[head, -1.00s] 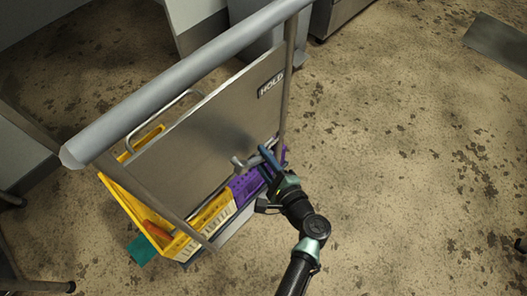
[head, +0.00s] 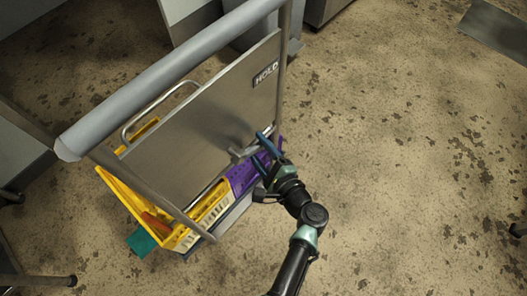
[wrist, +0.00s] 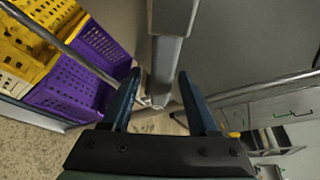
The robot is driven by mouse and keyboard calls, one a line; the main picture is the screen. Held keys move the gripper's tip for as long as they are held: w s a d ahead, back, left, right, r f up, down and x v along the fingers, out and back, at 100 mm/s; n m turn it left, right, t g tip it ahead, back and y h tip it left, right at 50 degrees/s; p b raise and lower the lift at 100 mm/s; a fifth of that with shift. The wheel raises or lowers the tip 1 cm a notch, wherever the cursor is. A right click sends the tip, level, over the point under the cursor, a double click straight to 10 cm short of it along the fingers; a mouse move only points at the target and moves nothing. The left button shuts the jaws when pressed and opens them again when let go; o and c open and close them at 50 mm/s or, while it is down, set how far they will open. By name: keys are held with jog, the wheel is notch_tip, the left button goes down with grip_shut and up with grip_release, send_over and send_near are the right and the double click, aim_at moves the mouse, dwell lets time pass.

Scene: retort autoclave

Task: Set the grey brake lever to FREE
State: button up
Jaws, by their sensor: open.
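The grey brake lever (head: 241,155) sticks out from the steel panel (head: 200,115) of a trolley in the head view. In the wrist view the lever (wrist: 168,65) comes down from the top, its end between or just beyond my fingertips. My gripper (head: 266,146) is open beside the lever's right end; its two blue fingers also show in the wrist view (wrist: 158,85), apart with a gap on both sides of the lever. A HOLD label (head: 266,74) is on the panel's upper right. No FREE label shows.
A grey push bar (head: 165,80) runs along the top of the trolley. Below the panel are a yellow crate (head: 125,190) and a purple crate (head: 243,180). The speckled floor (head: 400,150) to the right is clear.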

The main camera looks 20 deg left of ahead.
jog(key=p+v, duration=0.2)
jog(key=v, duration=1.1)
jog(key=shift+p, duration=0.3)
jog(key=shift+a, duration=0.1)
